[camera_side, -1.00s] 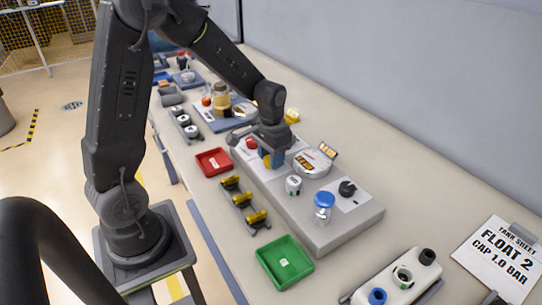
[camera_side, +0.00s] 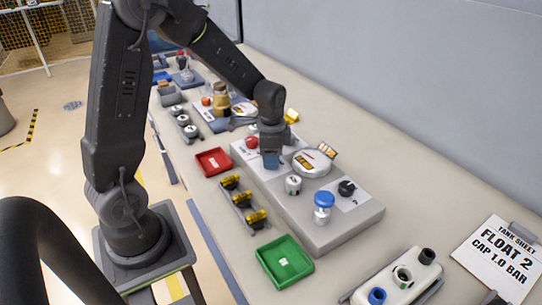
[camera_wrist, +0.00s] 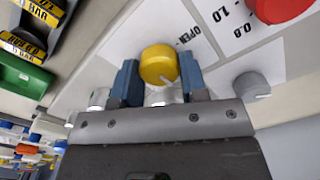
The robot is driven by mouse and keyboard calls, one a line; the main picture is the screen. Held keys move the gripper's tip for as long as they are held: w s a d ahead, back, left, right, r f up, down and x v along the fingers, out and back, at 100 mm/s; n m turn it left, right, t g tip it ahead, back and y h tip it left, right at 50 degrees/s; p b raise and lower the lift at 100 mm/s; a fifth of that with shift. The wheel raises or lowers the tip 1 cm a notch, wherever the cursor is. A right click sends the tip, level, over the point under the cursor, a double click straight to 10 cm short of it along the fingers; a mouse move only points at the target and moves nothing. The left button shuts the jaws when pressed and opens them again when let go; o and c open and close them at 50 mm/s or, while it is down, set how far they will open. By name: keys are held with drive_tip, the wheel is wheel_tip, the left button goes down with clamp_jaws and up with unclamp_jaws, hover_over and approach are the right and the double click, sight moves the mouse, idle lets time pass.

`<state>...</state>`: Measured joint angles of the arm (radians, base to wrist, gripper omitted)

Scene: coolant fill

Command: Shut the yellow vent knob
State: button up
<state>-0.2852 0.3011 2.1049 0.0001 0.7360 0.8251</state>
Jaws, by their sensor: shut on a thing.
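The yellow vent knob (camera_wrist: 158,62) sits between the two blue fingers of my gripper (camera_wrist: 160,76) in the wrist view. The fingers are shut on its sides. The word OPEN is printed on the panel just right of the knob. In the side view my gripper (camera_side: 271,160) reaches down onto the grey panel block (camera_side: 325,239), and its fingers hide the knob there.
A red knob (camera_side: 252,142) stands close beside my gripper. Red (camera_side: 213,162) and green (camera_side: 285,262) trays and a rack of yellow pieces (camera_side: 244,203) lie in front.

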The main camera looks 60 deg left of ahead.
idle(0.4)
drive_tip(key=o, duration=0.9)
wheel_tip(320, 180, up, 14)
drive_tip(key=shift+f, duration=0.1)
drive_tip(key=s+d+r+n+t, duration=0.1)
drive_tip(key=s+d+n+t, duration=0.1)
drive_tip(key=s, duration=0.3)
drive_tip(key=s+d+n+t, duration=0.1)
drive_tip(key=s+d+n, duration=0.1)
drive_tip(key=s+d, duration=0.3)
drive_tip(key=s+d+r+n+t, duration=0.1)
drive_tip(key=s+d+n+t, duration=0.1)
drive_tip(key=s, duration=0.3)
drive_tip(key=shift+s+d+r+t, duration=0.2)
drive_tip(key=shift+d+r+t, duration=0.15)
drive_tip(key=shift+d, duration=0.3)
